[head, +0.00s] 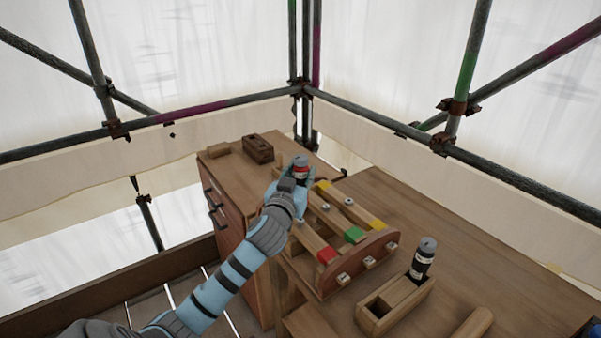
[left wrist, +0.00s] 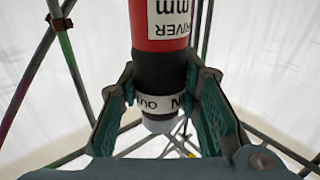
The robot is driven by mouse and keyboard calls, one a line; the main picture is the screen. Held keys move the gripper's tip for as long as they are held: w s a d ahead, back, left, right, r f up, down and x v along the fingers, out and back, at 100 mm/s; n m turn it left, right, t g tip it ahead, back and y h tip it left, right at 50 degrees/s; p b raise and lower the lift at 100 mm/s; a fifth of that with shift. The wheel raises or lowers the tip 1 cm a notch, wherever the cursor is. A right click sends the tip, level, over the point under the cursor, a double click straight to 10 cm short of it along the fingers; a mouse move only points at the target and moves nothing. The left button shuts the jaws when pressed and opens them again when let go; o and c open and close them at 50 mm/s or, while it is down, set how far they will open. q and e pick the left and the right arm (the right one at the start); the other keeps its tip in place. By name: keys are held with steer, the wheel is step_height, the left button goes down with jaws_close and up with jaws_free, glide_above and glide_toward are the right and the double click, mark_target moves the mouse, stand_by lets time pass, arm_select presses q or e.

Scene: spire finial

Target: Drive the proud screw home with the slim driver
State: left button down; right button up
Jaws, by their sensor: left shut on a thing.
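My left gripper (head: 294,184) is shut on a driver (head: 301,166) with a red band and a grey end. In the left wrist view the driver (left wrist: 159,70) is red above and black below, with part of a label reading "DRIVER mm"; the fingers (left wrist: 165,110) lie on both sides of it. It is over the far left of a wooden frame (head: 378,265) with red, green and yellow blocks. Screw heads show on its bars (head: 325,206) and front end (head: 343,279); I cannot tell which stands proud. The driver's tip is hidden. My right gripper is not in view.
A second, black driver (head: 422,258) stands in a wooden holder (head: 377,309) at the front right. The bench (head: 480,240) is clear on the right. Scaffold poles surround it.

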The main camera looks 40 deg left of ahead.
mark_target(301, 157)
arm_select(q)
steer(key=shift+s+d+f, duration=0.1)
steer(key=shift+f, duration=0.25)
stand_by(0.5)
steer(key=shift+f, duration=0.6)
stand_by(0.8)
step_height(301, 157, up, 7)
steer(key=p, duration=0.6)
steer(key=shift+r, duration=0.2)
steer(key=shift+f, duration=0.2)
stand_by(1.7)
